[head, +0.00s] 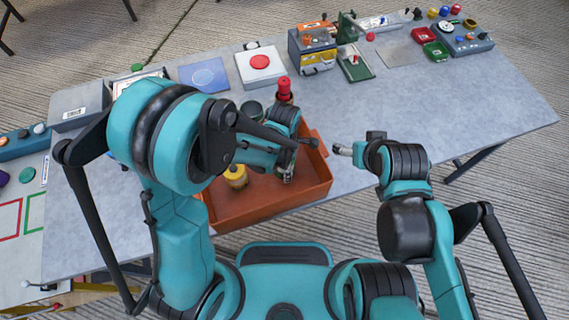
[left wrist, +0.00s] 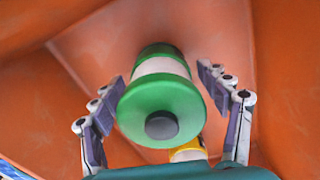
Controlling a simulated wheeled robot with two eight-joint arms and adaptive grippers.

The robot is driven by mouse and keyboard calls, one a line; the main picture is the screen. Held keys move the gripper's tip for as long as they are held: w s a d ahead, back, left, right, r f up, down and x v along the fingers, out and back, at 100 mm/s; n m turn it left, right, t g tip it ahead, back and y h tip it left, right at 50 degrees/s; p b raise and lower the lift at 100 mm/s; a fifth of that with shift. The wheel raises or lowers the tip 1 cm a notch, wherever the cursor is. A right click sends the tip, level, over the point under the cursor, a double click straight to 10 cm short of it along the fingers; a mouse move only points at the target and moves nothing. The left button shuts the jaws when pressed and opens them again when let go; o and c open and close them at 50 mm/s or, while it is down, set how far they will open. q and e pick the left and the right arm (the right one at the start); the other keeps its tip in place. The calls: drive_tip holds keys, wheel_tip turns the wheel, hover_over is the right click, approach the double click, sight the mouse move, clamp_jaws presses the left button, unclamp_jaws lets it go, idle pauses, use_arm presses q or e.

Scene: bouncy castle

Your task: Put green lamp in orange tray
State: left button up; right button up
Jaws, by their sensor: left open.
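The green lamp (left wrist: 160,105) shows in the left wrist view, with green ends, a pale middle and a dark round knob facing the camera. It is over or on the floor of the orange tray (left wrist: 90,45); I cannot tell whether it touches. My left gripper (left wrist: 165,90) is open, one finger on each side of the lamp with gaps. In the head view my left gripper (head: 287,176) is low inside the orange tray (head: 265,215), and the lamp is hidden by my arm. My right gripper (head: 338,149) is just right of the tray, its jaw state unclear.
A yellow-topped object (head: 236,176) stands in the tray, also seen in the left wrist view (left wrist: 188,151). Behind the tray are a red object (head: 284,90) and a dark round-topped one (head: 251,109). Boxes and a red-button panel (head: 261,64) line the back.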

use_arm(q)
wheel_tip(320, 180, up, 11)
drive_tip(key=p, duration=0.3)
drive_tip(key=s+a+r+m+t, duration=0.2)
drive_tip(key=a+r+m, duration=0.4)
drive_tip(key=a+m, duration=0.3)
drive_tip(key=s+a+r+m+t, duration=0.3)
drive_tip(key=a+r+m+t, duration=0.2)
drive_tip(key=a+m, duration=0.3)
drive_tip(key=r+m, duration=0.1)
drive_tip(key=m, duration=0.2)
drive_tip(key=shift+s+a+r, duration=0.15)
drive_tip(key=shift+a+r, duration=0.05)
drive_tip(key=shift+a, duration=0.15)
